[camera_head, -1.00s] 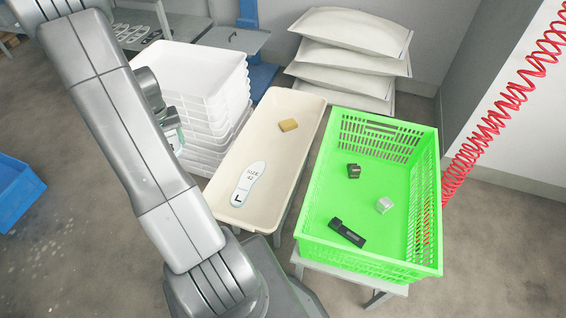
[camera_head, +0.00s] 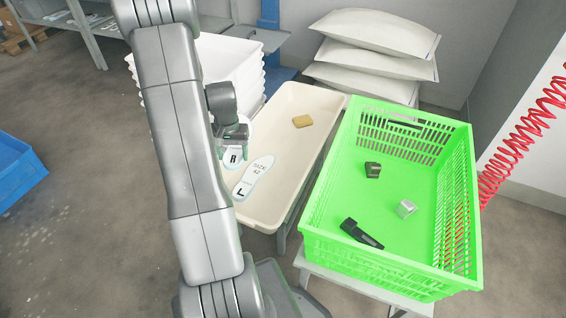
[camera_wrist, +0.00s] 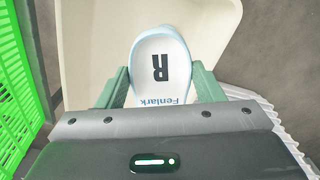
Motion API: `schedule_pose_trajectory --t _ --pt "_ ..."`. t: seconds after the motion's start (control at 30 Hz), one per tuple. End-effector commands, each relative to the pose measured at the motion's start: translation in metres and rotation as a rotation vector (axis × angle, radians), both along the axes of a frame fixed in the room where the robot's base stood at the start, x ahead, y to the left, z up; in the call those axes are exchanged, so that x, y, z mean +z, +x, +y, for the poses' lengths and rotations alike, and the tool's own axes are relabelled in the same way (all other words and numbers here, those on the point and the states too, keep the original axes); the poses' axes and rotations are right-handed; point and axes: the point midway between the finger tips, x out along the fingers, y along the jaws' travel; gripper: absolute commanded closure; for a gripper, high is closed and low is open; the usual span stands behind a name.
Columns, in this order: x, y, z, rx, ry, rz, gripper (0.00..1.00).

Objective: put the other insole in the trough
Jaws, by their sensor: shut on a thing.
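The same R insole (camera_head: 233,157) shows in the head view, partly hidden by my arm. It is over the left side of the cream trough (camera_head: 262,211); I cannot tell whether it touches the trough. The other insole, marked L and size 42 (camera_head: 253,178), lies in the near part of the trough, just right of the R insole. In the wrist view the trough (camera_wrist: 95,40) spreads behind the held insole.
A green crate (camera_head: 315,236) with a few small items stands close on the right. Stacked white trays (camera_head: 222,48) stand behind my arm. White sacks (camera_head: 375,50) lie at the back.

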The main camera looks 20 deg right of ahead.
Motion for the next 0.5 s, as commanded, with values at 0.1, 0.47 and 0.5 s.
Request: schedule_pose_trajectory --t 0.1,0.47,0.5 --pt "-0.033 -0.006 -0.017 -0.057 0.0 0.001 0.61" --pt "-0.101 -0.027 -0.061 -0.223 0.0 0.0 0.61" --pt "-0.107 -0.029 -0.065 -0.239 0.0 0.0 0.61"
